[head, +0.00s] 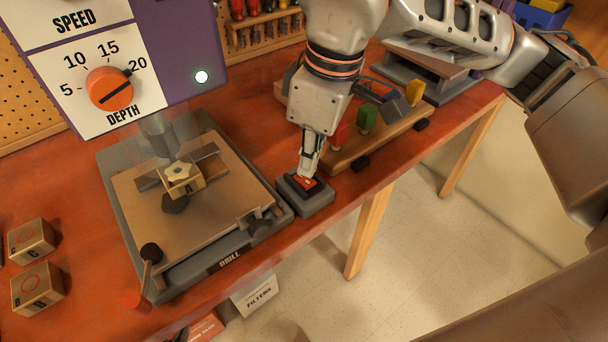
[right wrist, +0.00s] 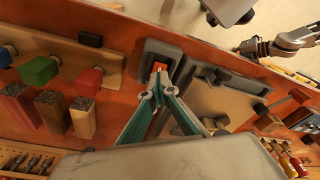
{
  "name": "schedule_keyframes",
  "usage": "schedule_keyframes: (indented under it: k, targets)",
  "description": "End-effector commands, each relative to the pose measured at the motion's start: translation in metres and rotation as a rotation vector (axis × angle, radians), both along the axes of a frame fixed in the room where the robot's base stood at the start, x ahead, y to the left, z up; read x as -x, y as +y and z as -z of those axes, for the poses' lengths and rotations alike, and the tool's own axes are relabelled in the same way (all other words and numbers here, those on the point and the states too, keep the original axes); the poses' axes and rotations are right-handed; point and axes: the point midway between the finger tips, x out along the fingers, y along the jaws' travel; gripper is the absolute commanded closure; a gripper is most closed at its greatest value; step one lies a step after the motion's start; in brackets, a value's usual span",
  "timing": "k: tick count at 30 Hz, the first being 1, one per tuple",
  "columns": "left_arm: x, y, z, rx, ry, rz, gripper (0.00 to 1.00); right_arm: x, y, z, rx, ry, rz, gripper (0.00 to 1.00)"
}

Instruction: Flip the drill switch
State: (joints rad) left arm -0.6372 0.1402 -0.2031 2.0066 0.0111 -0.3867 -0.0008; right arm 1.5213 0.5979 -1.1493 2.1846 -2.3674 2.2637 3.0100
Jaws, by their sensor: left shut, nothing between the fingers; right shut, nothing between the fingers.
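The drill switch (head: 298,188) is a red rocker on a dark grey box at the bench's front edge, right of the drill base. It also shows in the right wrist view (right wrist: 160,67). My right gripper (head: 306,178) is shut and empty, pointing down with its fingertips at the red rocker and hiding part of it. In the right wrist view its fingertips (right wrist: 154,92) meet close to the rocker; I cannot tell whether they touch it. The drill (head: 130,200) has a wooden bed with a small clamped block. My left gripper (right wrist: 248,46) is shut, far off at the upper right.
The purple drill panel (head: 205,50) carries an orange depth dial (head: 110,88) and a lit white lamp. A wooden rack (head: 375,135) with coloured blocks stands close to the right of the switch.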

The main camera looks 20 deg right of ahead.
Motion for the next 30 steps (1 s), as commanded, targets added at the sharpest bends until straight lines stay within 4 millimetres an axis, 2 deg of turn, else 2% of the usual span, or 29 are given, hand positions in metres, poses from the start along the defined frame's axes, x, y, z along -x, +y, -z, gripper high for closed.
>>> schedule_keyframes:
  k: [30]
  targets:
    - [0.001,0.001,0.009,-0.002,0.006,-0.001,1.0,0.0,0.0,0.014,0.0,0.0,0.0,1.0]
